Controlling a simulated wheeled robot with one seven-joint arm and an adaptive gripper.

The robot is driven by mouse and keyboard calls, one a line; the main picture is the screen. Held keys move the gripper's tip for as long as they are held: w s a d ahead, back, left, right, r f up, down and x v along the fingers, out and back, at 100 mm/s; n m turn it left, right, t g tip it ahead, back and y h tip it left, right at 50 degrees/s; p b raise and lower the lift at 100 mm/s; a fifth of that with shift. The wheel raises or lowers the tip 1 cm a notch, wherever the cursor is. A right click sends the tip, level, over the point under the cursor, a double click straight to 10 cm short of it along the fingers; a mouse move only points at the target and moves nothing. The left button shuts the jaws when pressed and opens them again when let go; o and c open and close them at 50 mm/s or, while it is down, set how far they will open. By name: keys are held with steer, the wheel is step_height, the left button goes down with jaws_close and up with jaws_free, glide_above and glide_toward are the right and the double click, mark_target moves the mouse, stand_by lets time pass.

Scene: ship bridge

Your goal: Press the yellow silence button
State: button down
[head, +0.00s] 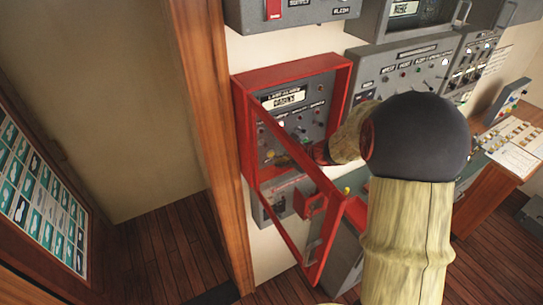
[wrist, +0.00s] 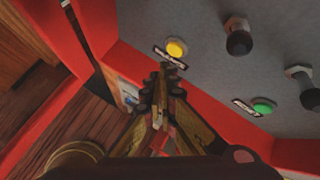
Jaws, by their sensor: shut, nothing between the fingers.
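The yellow silence button (wrist: 177,48) sits on a grey panel (wrist: 235,85) inside a red-framed cabinet, with a small label just below it. In the head view the yellow button (head: 269,154) is at the lower left of the panel. My gripper (wrist: 165,68) is shut and empty, its tips just below the button over the label. Whether the tips touch the panel I cannot tell. The red cabinet door (head: 309,205) hangs open.
A green button (wrist: 263,106) and black knobs (wrist: 238,38) lie to the right of the yellow button. The cabinet's red frame (head: 240,108) surrounds the panel. A wooden post (head: 212,130) stands at its left. Another grey console (head: 405,70) is at the right.

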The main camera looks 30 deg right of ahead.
steer(key=shift+s+b, duration=0.35)
steer(key=shift+s, duration=1.9)
